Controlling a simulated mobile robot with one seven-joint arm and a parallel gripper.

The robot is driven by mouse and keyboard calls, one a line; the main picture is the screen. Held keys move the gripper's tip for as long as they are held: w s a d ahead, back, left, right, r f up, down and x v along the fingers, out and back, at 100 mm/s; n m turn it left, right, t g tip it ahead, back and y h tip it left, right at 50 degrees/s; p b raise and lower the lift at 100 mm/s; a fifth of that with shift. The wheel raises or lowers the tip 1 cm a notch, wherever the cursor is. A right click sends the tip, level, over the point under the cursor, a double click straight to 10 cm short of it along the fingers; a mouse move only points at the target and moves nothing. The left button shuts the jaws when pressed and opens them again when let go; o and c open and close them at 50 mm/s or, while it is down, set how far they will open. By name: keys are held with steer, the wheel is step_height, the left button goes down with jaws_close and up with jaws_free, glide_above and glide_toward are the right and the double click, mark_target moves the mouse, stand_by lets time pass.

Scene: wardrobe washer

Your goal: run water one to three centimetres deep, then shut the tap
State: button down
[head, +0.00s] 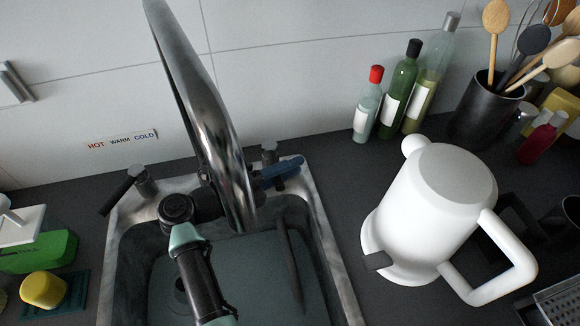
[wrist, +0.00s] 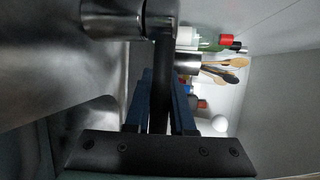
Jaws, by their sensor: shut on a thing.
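The steel sink basin (head: 330,260) holds what looks like a sheet of clear water (head: 235,272); I cannot tell its depth. The tall steel spout (head: 205,125) arches over the basin, and no clear stream shows below it. My gripper's blue fingers (head: 280,173) are at the right tap (head: 269,153), behind and right of the spout. In the wrist view my gripper (wrist: 160,95) is shut on a dark tap handle (wrist: 162,60) that runs between the fingers. The left tap (head: 143,181) has a black lever pointing down left. The spout hides part of my arm.
A HOT, WARM, COLD label (head: 122,140) is on the wall. A white kettle (head: 425,215) stands right of the sink. Bottles (head: 400,90) and a utensil pot (head: 485,110) stand behind it. A yellow sponge (head: 43,290) lies at left. A dark narrow streak (head: 290,265) crosses the basin's right part.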

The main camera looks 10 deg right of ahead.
steer(key=c, duration=0.8)
jaws_free()
steer(key=shift+o, duration=0.2)
steer(key=b+v, duration=0.1)
steer(key=v, duration=1.2)
